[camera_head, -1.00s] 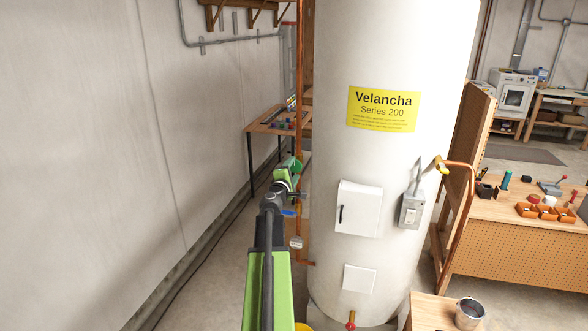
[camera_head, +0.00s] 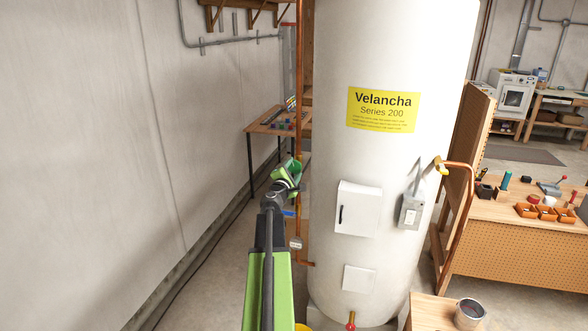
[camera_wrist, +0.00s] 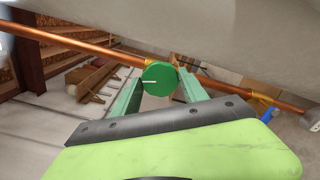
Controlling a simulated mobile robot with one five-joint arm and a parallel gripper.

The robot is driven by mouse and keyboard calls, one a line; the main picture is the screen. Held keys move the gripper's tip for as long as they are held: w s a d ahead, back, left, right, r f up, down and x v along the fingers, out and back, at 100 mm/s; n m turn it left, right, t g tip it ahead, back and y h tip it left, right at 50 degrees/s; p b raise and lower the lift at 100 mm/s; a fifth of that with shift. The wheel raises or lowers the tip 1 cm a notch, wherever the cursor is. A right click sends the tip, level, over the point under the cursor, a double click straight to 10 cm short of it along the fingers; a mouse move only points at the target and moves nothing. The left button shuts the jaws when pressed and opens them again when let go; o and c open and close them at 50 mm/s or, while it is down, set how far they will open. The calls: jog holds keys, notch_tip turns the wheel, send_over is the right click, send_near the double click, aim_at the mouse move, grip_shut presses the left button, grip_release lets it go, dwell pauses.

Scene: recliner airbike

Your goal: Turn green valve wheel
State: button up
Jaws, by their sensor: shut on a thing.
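The green valve wheel (camera_wrist: 158,78) is a round, flat disc with a pale mark on its face. It sits on a copper pipe that crosses the wrist view. My gripper (camera_wrist: 161,76) is shut on it, with one green finger on each side of the disc. In the head view my gripper (camera_head: 291,170) is at the vertical copper pipe (camera_head: 299,90), left of the white tank. There I cannot tell the wheel from my green fingers.
The white tank (camera_head: 395,40) stands close on the right of my arm. A grey wall (camera_head: 90,140) runs along the left. A small table (camera_head: 265,126) is behind my gripper. A pegboard workbench (camera_head: 520,240) and a stool with a metal can (camera_head: 469,313) are at the right.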

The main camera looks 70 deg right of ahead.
jog(key=n, duration=0.3)
jog(key=shift+n, duration=0.3)
jog(key=n, duration=0.3)
jog(key=shift+n, duration=1.7)
